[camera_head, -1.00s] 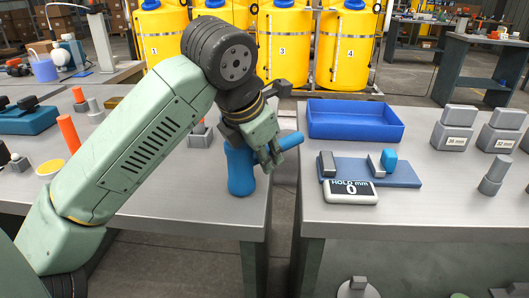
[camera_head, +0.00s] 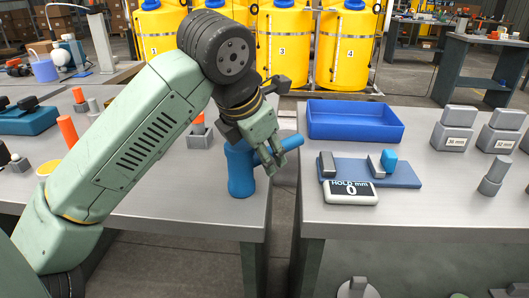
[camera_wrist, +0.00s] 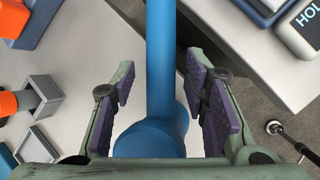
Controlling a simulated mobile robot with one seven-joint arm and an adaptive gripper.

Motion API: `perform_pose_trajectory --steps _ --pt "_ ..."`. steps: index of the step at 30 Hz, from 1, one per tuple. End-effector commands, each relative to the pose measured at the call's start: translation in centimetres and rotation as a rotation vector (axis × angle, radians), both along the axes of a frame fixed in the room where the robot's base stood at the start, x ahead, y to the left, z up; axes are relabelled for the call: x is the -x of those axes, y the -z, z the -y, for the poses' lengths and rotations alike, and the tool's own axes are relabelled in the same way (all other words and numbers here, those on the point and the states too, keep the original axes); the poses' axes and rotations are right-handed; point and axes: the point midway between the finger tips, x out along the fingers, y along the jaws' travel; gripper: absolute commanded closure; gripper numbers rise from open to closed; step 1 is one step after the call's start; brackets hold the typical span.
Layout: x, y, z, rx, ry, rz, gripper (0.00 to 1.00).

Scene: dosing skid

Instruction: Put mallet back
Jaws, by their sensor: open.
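The blue mallet (camera_head: 241,180) stands on its thick head near the right edge of the left bench. Its rod-like handle points right, past the bench edge and over the gap. My gripper (camera_head: 272,159) is at the handle, close beside the head, and hides part of it. In the wrist view the mallet (camera_wrist: 161,40) runs between the two purple finger pads, with its head near the palm. My gripper (camera_wrist: 160,75) is open, one finger on each side of the handle, with gaps showing on both sides.
The right bench holds an empty blue tray (camera_head: 355,130), a blue board (camera_head: 405,176) with small blocks, and a HOLD display (camera_head: 351,198). Grey blocks stand farther right. Orange-topped pieces (camera_head: 67,130) stand on the left bench. A floor gap separates the benches.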

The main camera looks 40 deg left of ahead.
Motion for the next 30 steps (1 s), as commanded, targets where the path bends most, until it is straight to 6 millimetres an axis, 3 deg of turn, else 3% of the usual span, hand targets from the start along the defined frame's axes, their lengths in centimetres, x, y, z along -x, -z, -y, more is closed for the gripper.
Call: perform_pose_trajectory --steps 9,15,30 --pt "3.3 -6.0 0.5 -0.004 -0.003 0.002 0.59" --pt "4.9 -8.7 0.8 -0.001 -0.002 0.001 0.59" --pt "5.4 -9.6 0.9 -0.001 0.000 0.000 0.59"
